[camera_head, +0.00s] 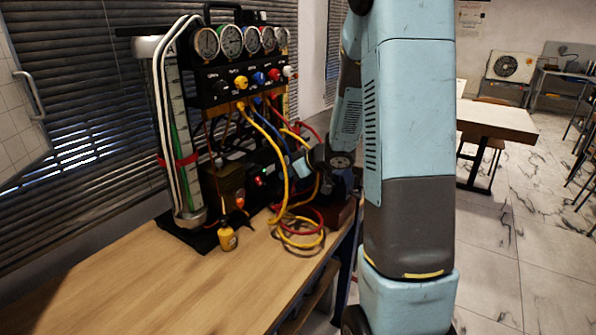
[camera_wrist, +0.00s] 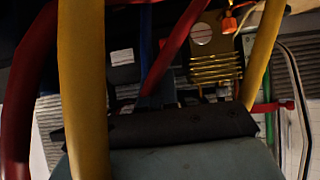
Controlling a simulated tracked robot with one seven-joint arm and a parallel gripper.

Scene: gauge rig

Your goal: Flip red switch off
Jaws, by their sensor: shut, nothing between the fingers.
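The gauge rig (camera_head: 225,85) stands at the back of the wooden bench. A black box low on it carries a small red spot (camera_head: 257,181) and a small green spot (camera_head: 264,170); the red one may be the red switch, but it is too small to tell its position. My gripper (camera_head: 312,166) is among the hoses just right of that box, partly hidden by them. In the wrist view my gripper (camera_wrist: 155,100) is dark and shut, with nothing held. The red switch cannot be made out there; yellow and red hoses cross in front.
A yellow hose (camera_head: 284,190) and a red hose (camera_head: 313,216) loop down onto the bench near my gripper. A brass finned block (camera_wrist: 215,65) with an orange-red fitting (camera_wrist: 229,22) lies beyond the hoses. A yellow tagged item (camera_head: 228,239) stands at front. The bench's front left is clear.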

